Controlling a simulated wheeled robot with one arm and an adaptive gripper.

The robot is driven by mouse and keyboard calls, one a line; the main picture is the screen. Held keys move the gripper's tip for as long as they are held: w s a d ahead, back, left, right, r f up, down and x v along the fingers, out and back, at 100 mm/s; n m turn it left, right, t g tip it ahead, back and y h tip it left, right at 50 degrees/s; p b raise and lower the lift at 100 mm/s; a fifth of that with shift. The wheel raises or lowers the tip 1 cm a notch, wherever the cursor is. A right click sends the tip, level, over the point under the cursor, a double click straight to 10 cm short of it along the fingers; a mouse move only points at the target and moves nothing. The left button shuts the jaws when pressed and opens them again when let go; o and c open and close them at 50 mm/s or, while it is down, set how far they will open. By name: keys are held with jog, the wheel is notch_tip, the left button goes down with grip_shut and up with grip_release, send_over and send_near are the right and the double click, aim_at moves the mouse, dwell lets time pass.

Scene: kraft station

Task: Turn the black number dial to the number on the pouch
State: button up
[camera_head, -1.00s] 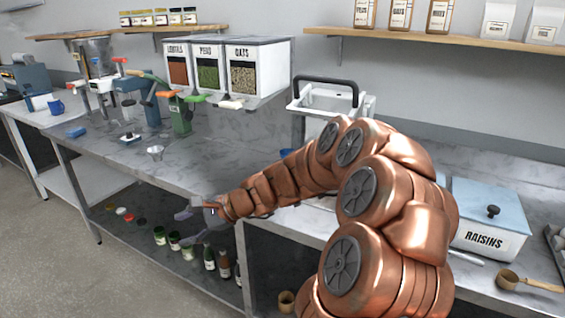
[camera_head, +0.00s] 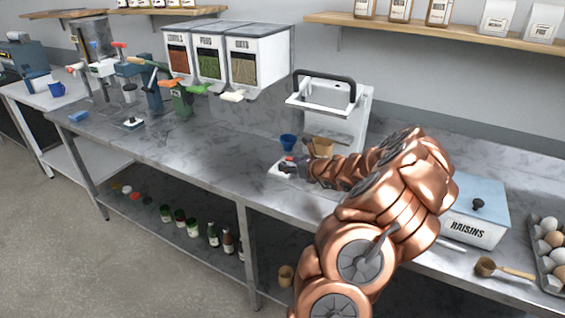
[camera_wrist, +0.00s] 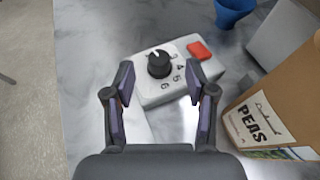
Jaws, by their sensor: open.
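The black number dial (camera_wrist: 158,63) sits on a white control box (camera_wrist: 184,87) with a red button (camera_wrist: 200,50). Digits 4, 5 and 6 read around the dial's right and lower side; its white mark points toward the top of the view. My gripper (camera_wrist: 168,82) is open, its fingers above the box on either side, apart from the dial. The brown pouch (camera_wrist: 268,112) stands to the right, labelled PEAS; I cannot read a number on it. In the head view, my gripper (camera_head: 290,168) is over the box, largely covering it, and the pouch (camera_head: 323,146) stands behind.
A blue cup (camera_wrist: 232,10) stands behind the box. A white machine with a black handle (camera_head: 330,110) stands behind the pouch. A raisins bin (camera_head: 474,212), a wooden scoop (camera_head: 487,267) and an egg tray (camera_head: 548,278) lie to the right.

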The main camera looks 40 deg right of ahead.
jog(key=shift+p+x, duration=0.5)
jog(key=shift+x, duration=1.9)
jog(key=shift+a, duration=0.1)
grip_shut()
